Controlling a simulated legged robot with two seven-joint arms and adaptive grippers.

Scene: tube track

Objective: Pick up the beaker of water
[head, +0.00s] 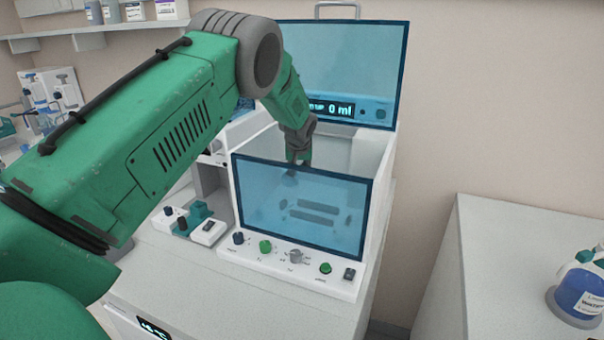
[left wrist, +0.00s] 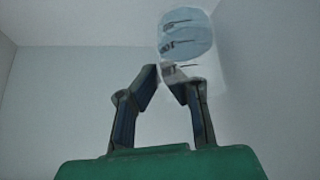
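The beaker (left wrist: 187,38) shows in the left wrist view as a clear vessel with pale blue water and dark markings. It lies beyond my left fingertips and a little to the right. My left gripper (left wrist: 159,72) has its two fingers bent inward, with a narrow gap between the tips and nothing seen in it. The right finger overlaps the beaker's lower edge in the picture; I cannot tell whether they touch. In the head view my left gripper (head: 293,168) reaches down inside the water bath, partly behind its front panel. The beaker cannot be made out there. My right gripper is not in view.
The white bath has a blue front panel (head: 300,207), a raised blue lid (head: 350,60) and a display reading 0 ml (head: 332,108). Its walls close around my gripper. A blue-liquid bottle (head: 580,290) stands on the right counter (head: 500,270), otherwise clear.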

